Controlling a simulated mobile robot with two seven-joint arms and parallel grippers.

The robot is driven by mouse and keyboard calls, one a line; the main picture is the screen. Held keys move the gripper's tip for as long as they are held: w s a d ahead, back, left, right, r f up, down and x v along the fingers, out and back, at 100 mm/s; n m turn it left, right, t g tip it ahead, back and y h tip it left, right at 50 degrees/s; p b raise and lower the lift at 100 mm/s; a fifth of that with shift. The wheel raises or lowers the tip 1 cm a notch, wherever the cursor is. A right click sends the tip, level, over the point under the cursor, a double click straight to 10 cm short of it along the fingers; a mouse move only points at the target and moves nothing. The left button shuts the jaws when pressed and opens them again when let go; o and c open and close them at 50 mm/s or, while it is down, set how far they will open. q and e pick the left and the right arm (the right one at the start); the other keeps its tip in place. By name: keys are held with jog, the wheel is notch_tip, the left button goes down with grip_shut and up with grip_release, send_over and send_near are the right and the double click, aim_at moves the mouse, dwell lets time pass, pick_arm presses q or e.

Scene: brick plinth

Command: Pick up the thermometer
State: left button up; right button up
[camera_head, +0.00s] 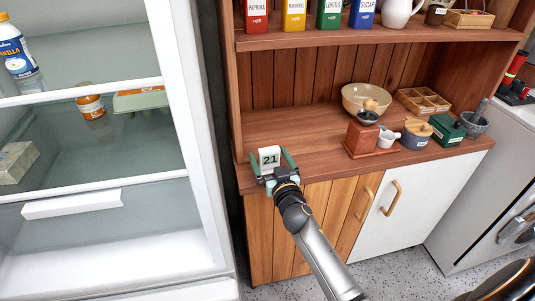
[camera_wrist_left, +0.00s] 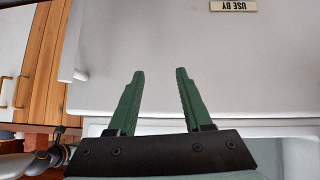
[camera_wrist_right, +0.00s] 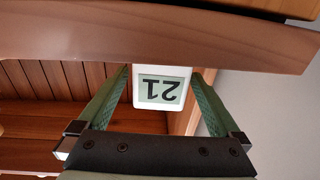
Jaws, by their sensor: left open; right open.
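The thermometer is a small white block with a grey display reading 21 (camera_head: 270,155). It is at the front left corner of the wooden counter, and it also shows upside down in the right wrist view (camera_wrist_right: 161,103). My right gripper (camera_head: 269,163) is open, with one green finger on each side of the thermometer. In the right wrist view, gaps seem to show beside it, and I cannot tell whether either finger touches. My left gripper (camera_wrist_left: 160,73) is open and empty in front of a pale surface in the left wrist view. It is not seen in the head view.
A wooden grinder (camera_head: 366,137), white jug (camera_head: 388,138), grey pot (camera_head: 417,135) and bowl (camera_head: 360,97) stand right on the counter (camera_head: 318,152). The open fridge (camera_head: 195,120) is close on the left. A shelf (camera_head: 330,36) with tins runs above.

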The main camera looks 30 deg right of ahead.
jog(key=shift+w, duration=0.1)
jog(key=shift+c, duration=0.2)
jog(key=c, duration=1.2)
jog(key=shift+c, duration=0.3)
jog(key=shift+r, duration=0.15)
